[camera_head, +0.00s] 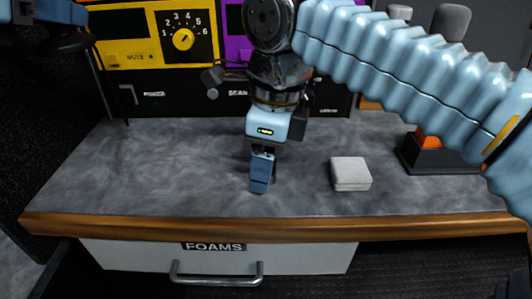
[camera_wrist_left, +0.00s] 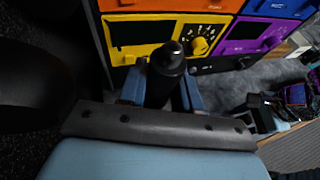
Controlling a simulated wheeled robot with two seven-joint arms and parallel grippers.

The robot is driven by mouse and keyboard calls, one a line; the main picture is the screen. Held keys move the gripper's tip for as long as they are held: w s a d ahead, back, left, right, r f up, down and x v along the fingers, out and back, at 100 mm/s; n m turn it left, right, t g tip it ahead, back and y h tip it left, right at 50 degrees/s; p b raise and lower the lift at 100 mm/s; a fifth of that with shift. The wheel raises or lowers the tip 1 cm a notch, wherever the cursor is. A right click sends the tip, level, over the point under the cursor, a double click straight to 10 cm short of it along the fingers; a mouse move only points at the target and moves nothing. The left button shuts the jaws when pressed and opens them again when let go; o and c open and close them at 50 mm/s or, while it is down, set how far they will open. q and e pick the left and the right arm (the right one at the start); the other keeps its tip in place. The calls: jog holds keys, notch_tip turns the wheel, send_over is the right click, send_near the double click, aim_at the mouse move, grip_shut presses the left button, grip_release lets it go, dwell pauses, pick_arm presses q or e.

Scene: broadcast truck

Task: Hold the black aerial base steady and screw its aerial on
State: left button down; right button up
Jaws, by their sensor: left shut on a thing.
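The black aerial base (camera_wrist_left: 170,80) is upright between the two blue fingers of my left gripper (camera_wrist_left: 165,95) in the left wrist view. It is a dark cylinder with a small metal tip on top. In the head view, its dark, rounded lower part (camera_head: 66,43) shows under my left gripper (camera_head: 45,12) at the upper left, cut by the edge. My right gripper (camera_head: 262,172) points down over the middle of the worktop; its fingers overlap, so their gap is hidden. I cannot make out the aerial.
A pale grey block (camera_head: 351,172) lies on the worktop (camera_head: 160,165) just right of my right gripper. A black holder (camera_head: 440,160) with orange parts stands at the right. Yellow and purple equipment panels line the back. A drawer (camera_head: 215,258) marked FOAMS is below the front edge.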

jog(key=c, duration=0.9)
jog(key=shift+r, duration=0.1)
